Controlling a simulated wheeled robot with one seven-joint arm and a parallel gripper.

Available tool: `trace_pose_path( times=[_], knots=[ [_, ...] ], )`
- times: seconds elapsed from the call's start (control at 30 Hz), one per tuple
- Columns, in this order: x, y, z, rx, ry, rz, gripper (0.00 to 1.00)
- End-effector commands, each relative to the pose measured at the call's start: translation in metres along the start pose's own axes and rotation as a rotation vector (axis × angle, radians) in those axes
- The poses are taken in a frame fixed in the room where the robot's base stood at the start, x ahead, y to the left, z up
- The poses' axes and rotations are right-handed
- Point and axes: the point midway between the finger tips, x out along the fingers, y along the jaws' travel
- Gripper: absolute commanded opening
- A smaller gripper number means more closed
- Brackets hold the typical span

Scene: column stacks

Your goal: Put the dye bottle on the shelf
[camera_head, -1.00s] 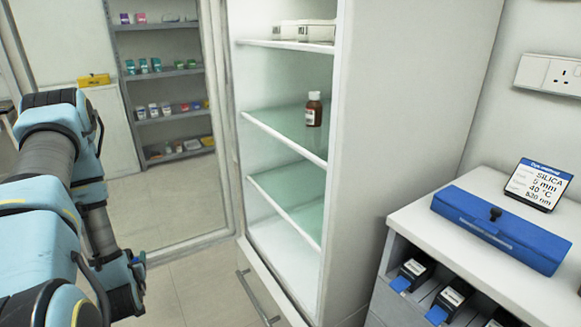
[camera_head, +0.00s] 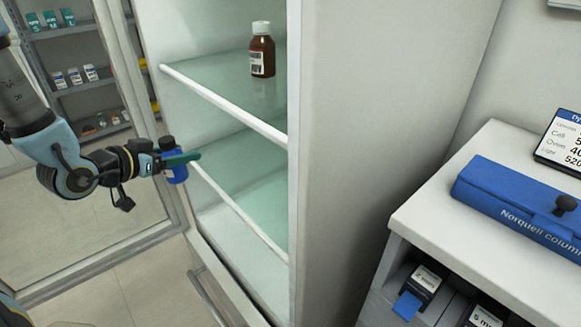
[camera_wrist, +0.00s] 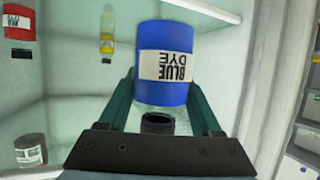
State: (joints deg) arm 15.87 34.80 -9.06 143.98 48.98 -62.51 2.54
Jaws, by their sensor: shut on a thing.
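The dye bottle (camera_head: 174,172) is blue with a dark cap. My gripper (camera_head: 182,159) is shut on it and holds it upright at the open front of the white cabinet. In the wrist view the dye bottle (camera_wrist: 163,88) shows upside down between the green fingers (camera_wrist: 162,105), with a "BLUE DYE" label. The cabinet has a glass upper shelf (camera_head: 205,82) and a lower shelf (camera_head: 240,212), both with white front edges. The bottle is beside the lower shelf's front edge; whether it is past that edge is unclear.
A brown bottle (camera_head: 262,55) with a white cap stands on the upper shelf. The lower shelf's visible part looks clear in the head view. The wrist view shows a yellow bottle (camera_wrist: 107,38) and a dark jar (camera_wrist: 30,150). A counter with a blue case (camera_head: 510,200) stands right.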

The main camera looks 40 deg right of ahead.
Motion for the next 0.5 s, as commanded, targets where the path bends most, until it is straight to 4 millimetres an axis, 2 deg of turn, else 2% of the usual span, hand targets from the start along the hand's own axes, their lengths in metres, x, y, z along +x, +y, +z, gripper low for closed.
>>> trace_pose_path(
  times=[0.1,0.23,0.5],
  knots=[
    [0.002,0.025,-0.005,0.037,0.002,0.086,0.00],
    [0.011,0.037,-0.011,0.050,0.001,0.120,0.00],
    [0.067,0.061,-0.037,0.049,0.003,0.123,0.00]
  ],
)
